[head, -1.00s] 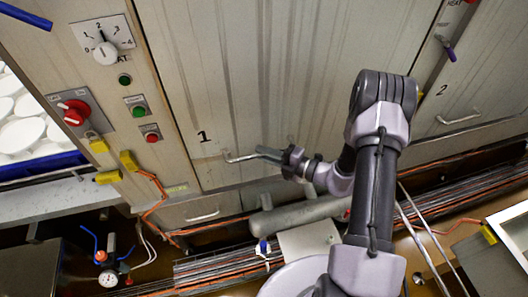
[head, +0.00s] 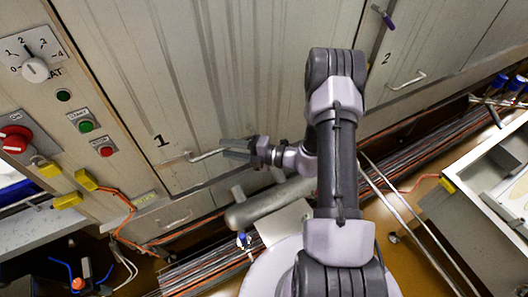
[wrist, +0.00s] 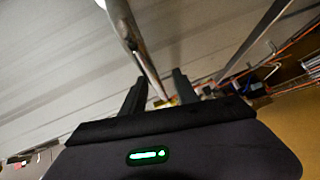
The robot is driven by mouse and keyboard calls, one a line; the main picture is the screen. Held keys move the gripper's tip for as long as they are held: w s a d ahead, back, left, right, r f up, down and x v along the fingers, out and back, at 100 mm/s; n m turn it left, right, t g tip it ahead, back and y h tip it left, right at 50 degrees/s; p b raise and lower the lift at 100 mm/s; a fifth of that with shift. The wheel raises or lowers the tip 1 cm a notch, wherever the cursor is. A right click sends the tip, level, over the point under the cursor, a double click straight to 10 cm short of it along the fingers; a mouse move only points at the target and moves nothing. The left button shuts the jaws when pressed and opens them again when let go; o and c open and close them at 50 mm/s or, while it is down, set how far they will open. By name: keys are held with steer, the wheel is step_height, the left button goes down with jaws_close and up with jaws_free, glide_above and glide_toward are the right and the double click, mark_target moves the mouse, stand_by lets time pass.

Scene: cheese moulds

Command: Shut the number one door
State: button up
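The number one door (head: 205,85) is a tall, streaked grey metal panel marked "1" in the head view. I cannot tell for sure whether it stands slightly ajar. Its bent bar handle (head: 203,155) sits low on the panel, beside the number. My gripper (head: 228,148) is at the right end of this handle. In the wrist view, the handle bar (wrist: 138,48) runs down toward the space between my two fingers (wrist: 158,90), which stand apart. Contact with the bar cannot be made out.
A control panel with a dial (head: 35,69), a red knob (head: 15,138) and green and red buttons is at left. The number two door (head: 420,50) is at right. Below run a grey cylinder (head: 262,207) and bundled pipes (head: 200,268). A pale-framed unit (head: 470,190) stands at right.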

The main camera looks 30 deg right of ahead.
steer(key=p+v, duration=0.1)
steer(key=v, duration=1.5)
steer(key=shift+s, duration=0.1)
